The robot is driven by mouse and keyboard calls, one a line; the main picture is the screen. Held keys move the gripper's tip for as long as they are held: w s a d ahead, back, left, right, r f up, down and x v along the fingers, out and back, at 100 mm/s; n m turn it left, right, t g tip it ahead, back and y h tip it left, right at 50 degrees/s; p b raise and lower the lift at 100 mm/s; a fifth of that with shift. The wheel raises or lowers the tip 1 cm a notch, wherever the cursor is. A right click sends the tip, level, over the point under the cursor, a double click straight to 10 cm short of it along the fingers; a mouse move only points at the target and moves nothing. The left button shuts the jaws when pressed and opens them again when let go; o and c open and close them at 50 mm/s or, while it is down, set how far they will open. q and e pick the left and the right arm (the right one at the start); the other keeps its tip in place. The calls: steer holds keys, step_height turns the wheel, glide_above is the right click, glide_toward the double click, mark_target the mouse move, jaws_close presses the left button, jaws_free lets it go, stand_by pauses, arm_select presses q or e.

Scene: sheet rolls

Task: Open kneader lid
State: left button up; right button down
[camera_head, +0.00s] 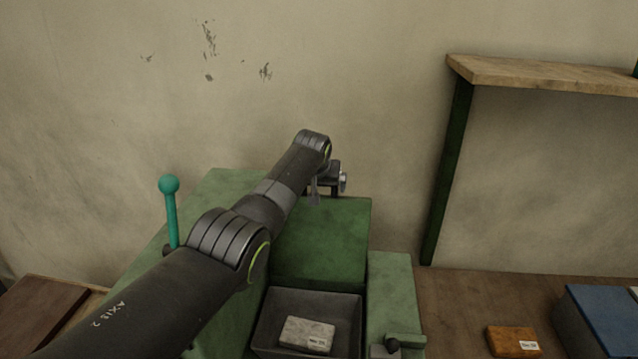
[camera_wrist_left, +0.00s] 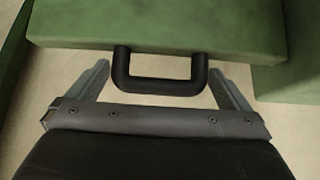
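The kneader is a green machine, and its lid (camera_head: 330,240) shows as a darker green block in the head view. In the left wrist view the green lid panel (camera_wrist_left: 160,25) carries a black U-shaped handle (camera_wrist_left: 160,80). My left arm reaches over the machine, and my left gripper (camera_head: 325,187) is at the lid's far edge. In the left wrist view my left gripper (camera_wrist_left: 158,72) is open, with one finger on each side of the handle and a gap on both sides. The handle is hidden in the head view. My right gripper is not in view.
A teal-knobbed lever (camera_head: 170,205) stands left of my arm. A grey tray (camera_head: 262,325) in front holds a pale labelled block (camera_head: 307,335). An orange block (camera_head: 512,341) and a blue box (camera_head: 600,315) lie right. A wooden shelf (camera_head: 545,75) is at upper right.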

arm_select(q)
steer(key=shift+r, duration=0.1)
steer(key=shift+s+r, duration=0.2)
steer(key=shift+r, duration=0.2)
steer(key=shift+b+v, duration=0.3)
steer(key=shift+v, duration=0.65)
steer(key=b+v, duration=0.5)
steer(key=v, duration=0.9)
steer(key=shift+s, duration=0.35)
